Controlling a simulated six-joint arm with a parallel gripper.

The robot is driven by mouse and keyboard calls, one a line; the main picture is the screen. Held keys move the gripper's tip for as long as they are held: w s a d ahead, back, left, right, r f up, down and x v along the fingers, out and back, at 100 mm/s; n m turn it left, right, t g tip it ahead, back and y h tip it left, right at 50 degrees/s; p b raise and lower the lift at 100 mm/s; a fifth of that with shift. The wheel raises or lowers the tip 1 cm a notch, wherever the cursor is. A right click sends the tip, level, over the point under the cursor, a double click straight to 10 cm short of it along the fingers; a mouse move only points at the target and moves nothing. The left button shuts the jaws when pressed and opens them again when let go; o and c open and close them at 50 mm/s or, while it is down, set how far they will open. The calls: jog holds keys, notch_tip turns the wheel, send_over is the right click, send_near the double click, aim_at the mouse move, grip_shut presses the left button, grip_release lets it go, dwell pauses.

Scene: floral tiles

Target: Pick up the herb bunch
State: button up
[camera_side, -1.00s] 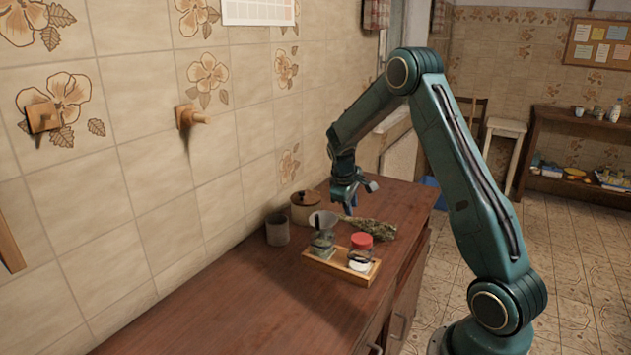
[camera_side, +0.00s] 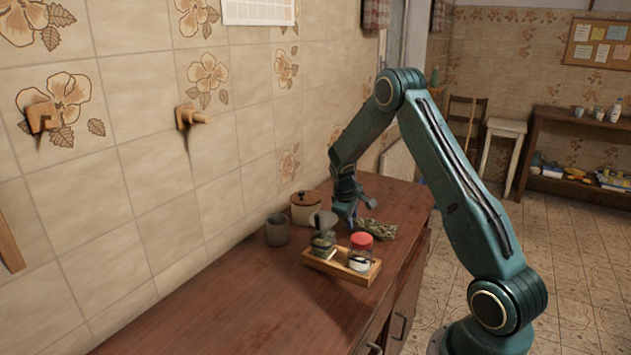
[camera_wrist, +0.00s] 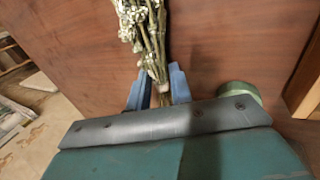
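The herb bunch (camera_side: 376,230) lies on the brown wooden counter behind the small tray. It has pale, leafy tops and thin stems gathered at one end. My gripper (camera_side: 346,220) is down at the counter, at the stem end of the bunch. In the wrist view, the herb bunch (camera_wrist: 147,30) runs from the top edge down to my gripper (camera_wrist: 160,80). The two blue fingers stand close on either side of the tied stems and appear shut on them. The stem ends are partly hidden by the gripper body.
A grey cup (camera_side: 277,230) and lidded pot (camera_side: 305,208) stand near the wall. The counter's left front is clear.

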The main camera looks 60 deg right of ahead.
jog(key=shift+d+f, duration=0.1)
jog(key=shift+f, duration=0.05)
jog(key=shift+c, duration=0.4)
grip_shut()
notch_tip(320, 180, up, 20)
dwell(0.8)
jog(key=shift+w, duration=0.1)
dwell(0.5)
